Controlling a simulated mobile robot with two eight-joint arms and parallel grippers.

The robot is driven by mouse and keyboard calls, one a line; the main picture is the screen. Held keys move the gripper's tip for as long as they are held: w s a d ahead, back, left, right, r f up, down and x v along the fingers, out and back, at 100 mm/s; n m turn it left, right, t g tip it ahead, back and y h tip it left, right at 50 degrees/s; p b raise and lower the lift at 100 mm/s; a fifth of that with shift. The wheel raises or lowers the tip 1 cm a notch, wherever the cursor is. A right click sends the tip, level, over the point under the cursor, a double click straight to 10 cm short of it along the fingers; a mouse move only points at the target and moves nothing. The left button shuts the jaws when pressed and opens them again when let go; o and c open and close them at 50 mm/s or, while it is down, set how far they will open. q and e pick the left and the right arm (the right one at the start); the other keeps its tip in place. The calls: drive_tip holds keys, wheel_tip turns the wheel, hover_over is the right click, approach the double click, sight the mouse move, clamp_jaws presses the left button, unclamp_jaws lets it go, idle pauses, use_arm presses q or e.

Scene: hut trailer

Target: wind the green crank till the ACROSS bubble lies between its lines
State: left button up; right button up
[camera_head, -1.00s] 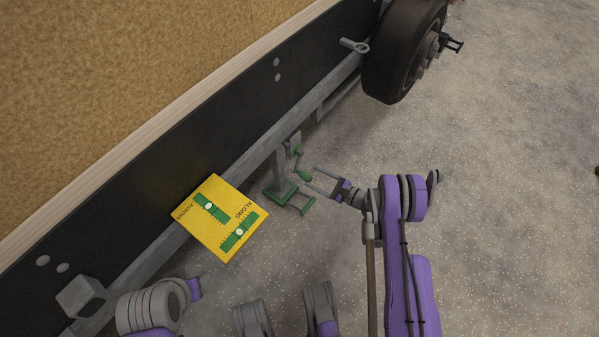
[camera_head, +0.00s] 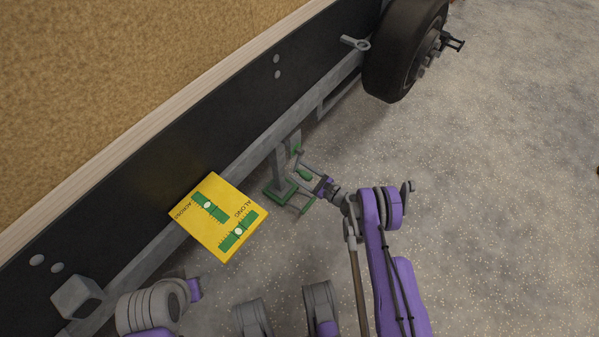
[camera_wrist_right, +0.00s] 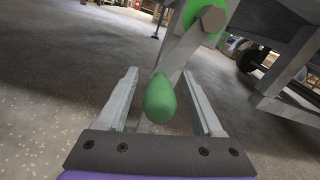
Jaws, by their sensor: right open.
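The green crank handle (camera_head: 304,175) is on the grey jack leg (camera_head: 280,168) beside the trailer frame. In the right wrist view the green grip (camera_wrist_right: 160,100) lies between the fingers of my right gripper (camera_wrist_right: 159,74), with gaps on both sides. In the head view my right gripper (camera_head: 299,174) is open around the grip. The yellow level plate (camera_head: 228,252) carries two green vials. The ACROSS bubble (camera_head: 208,206) sits off toward the upper-left part of its vial; its lines are too small to judge. My left gripper is not in view.
The ALONG bubble (camera_head: 238,231) shows on the same plate. The trailer's black side and grey rail (camera_head: 245,165) run along the left. A wheel (camera_head: 400,50) stands beyond.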

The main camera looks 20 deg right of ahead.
drive_tip(key=shift+w+a, duration=0.25)
drive_tip(key=shift+w, duration=0.05)
clamp_jaws()
idle(1.3)
